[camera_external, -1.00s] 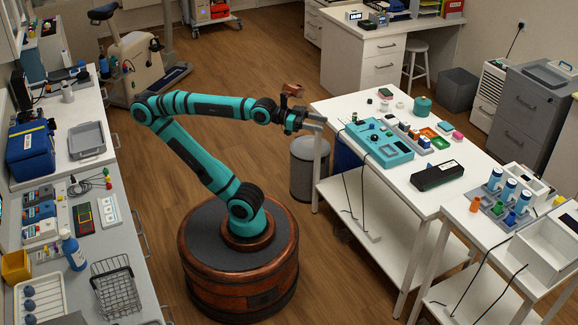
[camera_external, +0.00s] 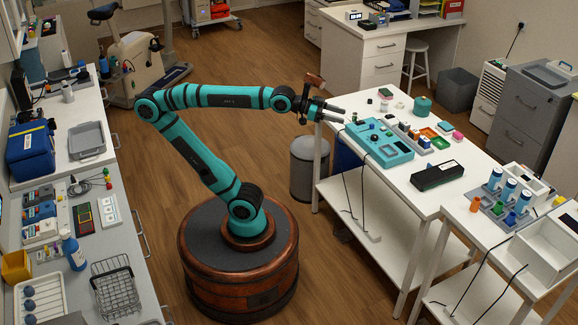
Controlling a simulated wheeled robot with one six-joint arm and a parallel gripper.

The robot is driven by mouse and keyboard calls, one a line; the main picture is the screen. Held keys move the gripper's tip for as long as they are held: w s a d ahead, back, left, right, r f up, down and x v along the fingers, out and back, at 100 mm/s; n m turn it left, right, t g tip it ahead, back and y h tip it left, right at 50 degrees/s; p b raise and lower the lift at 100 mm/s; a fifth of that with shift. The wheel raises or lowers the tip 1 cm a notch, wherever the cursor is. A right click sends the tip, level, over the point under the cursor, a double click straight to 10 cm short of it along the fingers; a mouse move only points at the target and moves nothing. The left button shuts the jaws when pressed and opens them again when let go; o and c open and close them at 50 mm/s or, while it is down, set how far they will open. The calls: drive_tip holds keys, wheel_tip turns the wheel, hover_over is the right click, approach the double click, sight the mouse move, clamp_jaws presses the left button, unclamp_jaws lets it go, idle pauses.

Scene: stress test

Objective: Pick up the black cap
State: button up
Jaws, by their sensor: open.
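My gripper (camera_external: 341,114) is open and empty, with its two fingers pointing right over the left edge of the white table (camera_external: 455,205). It is to the left of and above the teal tray-like device (camera_external: 395,154). I cannot single out the black cap for sure at this size. A small dark round-topped item (camera_external: 385,92) sits near the table's far edge, to the right of my gripper. Small dark parts also show on the teal device, too small to name.
A black box (camera_external: 437,176) lies near the table's front edge. A teal round container (camera_external: 422,105), an orange tray (camera_external: 429,133) and several small coloured items crowd the tabletop. A second white table with blue-capped bottles (camera_external: 494,179) stands at the right. A grey bin (camera_external: 303,170) stands below my gripper.

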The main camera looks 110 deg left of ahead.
drive_tip(key=w+a+n+g+y, duration=0.1)
drive_tip(key=w+a+n+g, duration=0.1)
drive_tip(key=w+a, duration=0.45)
drive_tip(key=w+a+n+g+y, duration=0.2)
drive_tip(key=w+a, duration=0.1)
drive_tip(key=a, duration=0.6)
drive_tip(key=n+g+h, duration=0.2)
drive_tip(key=n+g, duration=0.6)
drive_tip(key=g, duration=0.2)
hover_over(370, 100)
drive_tip(key=d, duration=0.2)
drive_tip(key=f, duration=1.6)
drive_tip(key=s+f, duration=0.1)
drive_tip(key=f, duration=0.8)
drive_tip(key=shift+a, duration=0.15)
drive_tip(key=shift+x, duration=2.9)
drive_tip(key=shift+w+r, duration=0.1)
drive_tip(key=c, duration=1.1)
